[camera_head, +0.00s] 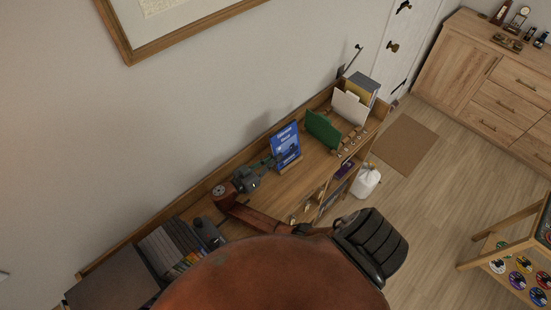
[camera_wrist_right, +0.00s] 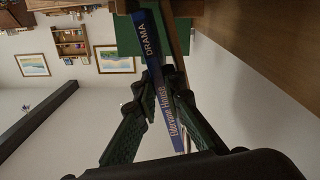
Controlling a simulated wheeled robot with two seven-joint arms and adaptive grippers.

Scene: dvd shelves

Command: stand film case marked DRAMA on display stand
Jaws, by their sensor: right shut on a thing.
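The blue film case (camera_head: 286,141) stands nearly upright over the desk, its cover facing the room. In the right wrist view its blue spine (camera_wrist_right: 152,47) reads DRAMA. My right gripper (camera_head: 272,161) is shut on the case at its left edge; in the wrist view the dark green fingers close on both sides of the spine. The small wooden display stand (camera_head: 290,167) is at the case's lower edge. The case appears to be in or just over it; full contact cannot be told. My left gripper is not in view.
On the wooden desk, a green panel (camera_head: 323,129) and a white panel (camera_head: 350,107) stand right of the case. A row of cases (camera_head: 170,250) stands at the lower left. A white bag (camera_head: 365,182) is on the floor beside the desk.

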